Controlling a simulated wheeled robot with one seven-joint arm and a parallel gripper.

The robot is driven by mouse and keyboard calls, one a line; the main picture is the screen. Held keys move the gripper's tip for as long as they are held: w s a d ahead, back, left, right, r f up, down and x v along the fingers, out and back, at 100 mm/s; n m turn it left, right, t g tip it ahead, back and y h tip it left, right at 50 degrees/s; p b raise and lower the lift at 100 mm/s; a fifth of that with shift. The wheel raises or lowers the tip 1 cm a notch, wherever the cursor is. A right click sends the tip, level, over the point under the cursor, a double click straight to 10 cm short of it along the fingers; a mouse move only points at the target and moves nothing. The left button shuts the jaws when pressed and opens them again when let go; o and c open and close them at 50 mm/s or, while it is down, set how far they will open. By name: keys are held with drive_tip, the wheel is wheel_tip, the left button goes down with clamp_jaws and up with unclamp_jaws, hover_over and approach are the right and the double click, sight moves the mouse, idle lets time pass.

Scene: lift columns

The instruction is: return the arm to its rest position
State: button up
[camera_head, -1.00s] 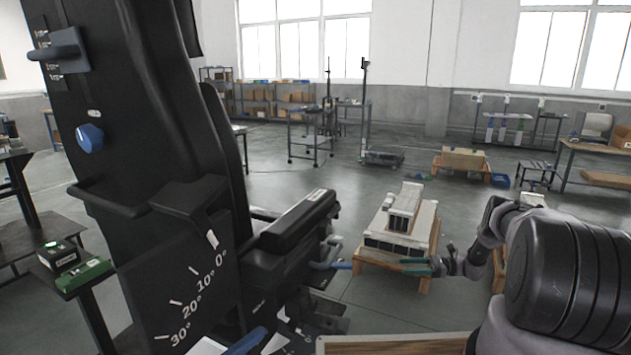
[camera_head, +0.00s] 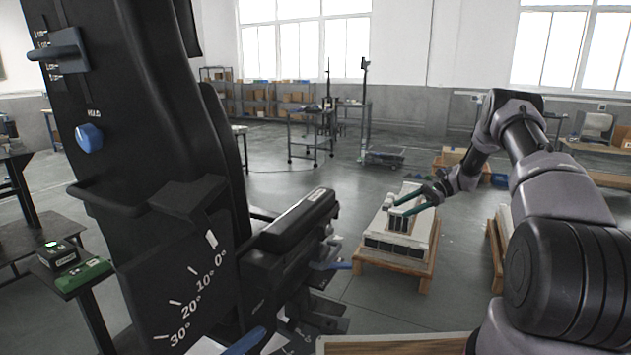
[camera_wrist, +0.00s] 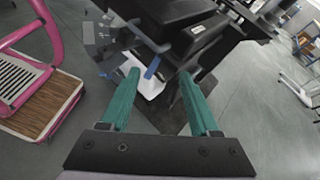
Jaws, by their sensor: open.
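My arm (camera_head: 562,185) rises at the right of the head view, bends at a high elbow and slopes down to the left. My gripper (camera_head: 398,204) is at its end, in front of the pallet with pale blocks as seen from the head. In the wrist view my gripper (camera_wrist: 160,85) shows two green fingers set wide apart with nothing held between them. Beyond the fingers lie parts of a black machine and the grey floor.
The large black chair-like machine (camera_head: 150,150) with an angle scale fills the left. A wooden pallet (camera_head: 394,268) carries pale blocks, and another pallet (camera_head: 495,262) stands right of it. A pink-railed item (camera_wrist: 62,60) is at the wrist view's left. The middle floor is open.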

drive_tip(key=s+a+r+n+t+h, duration=0.15)
drive_tip(key=s+r, duration=0.25)
drive_tip(key=r, duration=0.5)
drive_tip(key=s+a+r+n+h, duration=0.25)
drive_tip(key=s+r, duration=0.25)
drive_tip(key=r, duration=0.4)
drive_tip(key=s+a+r+n+t+h, duration=0.1)
drive_tip(key=s+r+h, duration=0.25)
drive_tip(key=r, duration=0.55)
drive_tip(key=s+r+n+t+h, duration=0.1)
drive_tip(key=s+r+n+t, duration=0.1)
drive_tip(key=s, duration=1.1)
drive_tip(key=s+r+n+t+h, duration=0.2)
drive_tip(key=s+r+t, duration=0.2)
drive_tip(key=s, duration=1)
wheel_tip(320, 180, up, 3)
drive_tip(key=shift+a+f+t, duration=0.15)
drive_tip(key=shift+a+t, duration=0.2)
